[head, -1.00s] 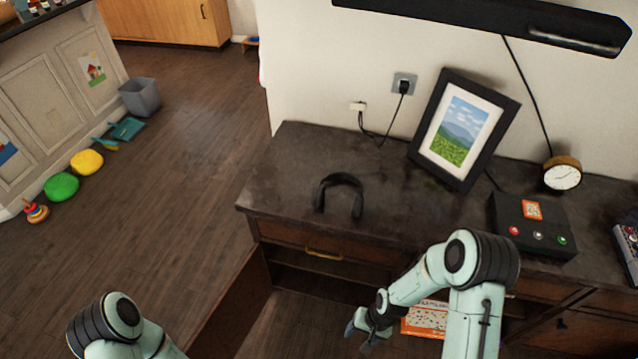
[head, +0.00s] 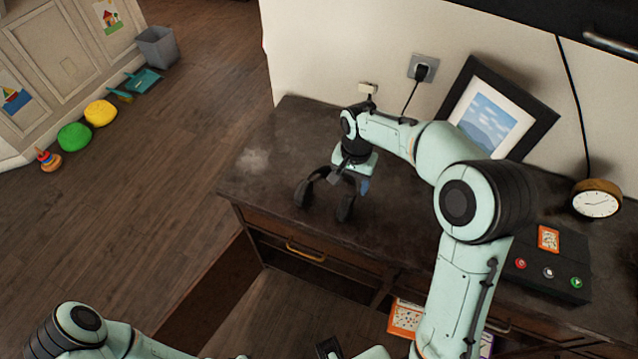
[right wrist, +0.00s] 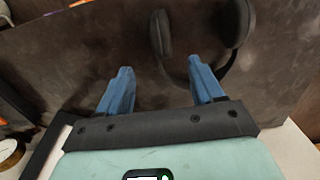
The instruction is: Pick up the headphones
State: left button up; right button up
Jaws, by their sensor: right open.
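The black headphones (head: 346,207) lie on the dark desk top, partly hidden by my right gripper (head: 350,182) in the head view. Both ear cups point toward the desk's front edge. In the right wrist view the headphones (right wrist: 160,35) are at the top right, with one cup just beyond the gap between the fingers. The band curves behind the right-hand finger. My right gripper (right wrist: 161,80) is open, with two blue fingers apart and nothing held. I cannot tell whether a finger touches the headphones. My left arm shows at the bottom left; its fingers are not visible.
A framed picture (head: 490,115) leans at the back of the desk. A clock (head: 597,200) and a black box with coloured buttons (head: 545,265) stand to the right. The desk top (head: 255,160) left of the headphones is clear. An orange-edged box (head: 405,318) lies below.

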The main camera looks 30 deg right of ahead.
aim_at(348, 199)
jog(key=f, duration=0.6)
jog(key=shift+w+d+b, duration=0.15)
jog(key=shift+w+b, duration=0.05)
jog(key=shift+b, duration=0.15)
jog(key=shift+f, duration=3)
jog(key=c, duration=1.1)
jog(key=shift+c, duration=0.5)
jog(key=shift+r, duration=0.2)
